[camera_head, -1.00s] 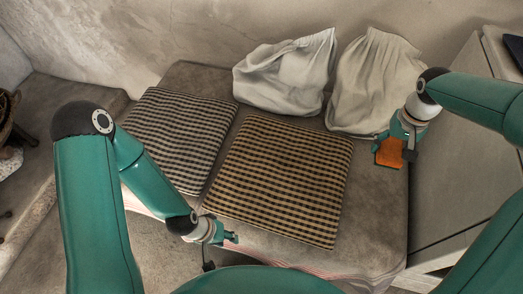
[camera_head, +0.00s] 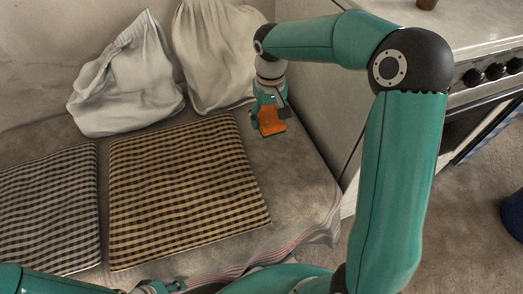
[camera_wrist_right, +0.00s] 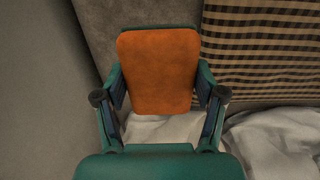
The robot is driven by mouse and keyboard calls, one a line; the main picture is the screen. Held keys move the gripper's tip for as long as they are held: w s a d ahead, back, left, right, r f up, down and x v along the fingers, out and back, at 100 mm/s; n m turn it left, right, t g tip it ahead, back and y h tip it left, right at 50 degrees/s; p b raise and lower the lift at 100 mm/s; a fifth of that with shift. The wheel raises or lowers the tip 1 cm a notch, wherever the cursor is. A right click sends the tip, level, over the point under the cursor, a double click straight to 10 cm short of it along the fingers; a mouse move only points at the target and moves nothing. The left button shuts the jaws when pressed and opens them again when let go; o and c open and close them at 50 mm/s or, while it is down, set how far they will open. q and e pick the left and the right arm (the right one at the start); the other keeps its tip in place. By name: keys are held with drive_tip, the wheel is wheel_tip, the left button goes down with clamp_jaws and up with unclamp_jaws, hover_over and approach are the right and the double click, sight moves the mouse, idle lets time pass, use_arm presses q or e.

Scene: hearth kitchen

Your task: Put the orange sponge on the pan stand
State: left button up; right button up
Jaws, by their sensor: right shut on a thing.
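The orange sponge (camera_head: 271,121) is a flat, rounded block. My right gripper (camera_head: 270,112) is shut on it and holds it over the far right part of the grey bench, beside the brown checked cushion. In the right wrist view the sponge (camera_wrist_right: 160,70) sits between the two fingers of the gripper (camera_wrist_right: 160,95), its broad face toward the camera. My left gripper (camera_head: 160,287) shows only in part at the bottom edge of the head view; its fingers cannot be made out. I cannot make out a pan stand in either view.
Two checked cushions, one brown (camera_head: 185,190) and one grey (camera_head: 45,205), lie on the bench (camera_head: 300,190). Two pale cloth sacks (camera_head: 125,80) lean on the wall behind. A stove with black knobs (camera_head: 494,71) and a pale worktop (camera_head: 480,22) stand at the right.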

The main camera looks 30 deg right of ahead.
sight(268, 152)
wheel_tip(268, 152, down, 13)
drive_tip(key=b, duration=0.4)
drive_tip(key=shift+f, duration=0.2)
drive_tip(key=shift+r, duration=0.1)
drive_tip(key=o, duration=1.1)
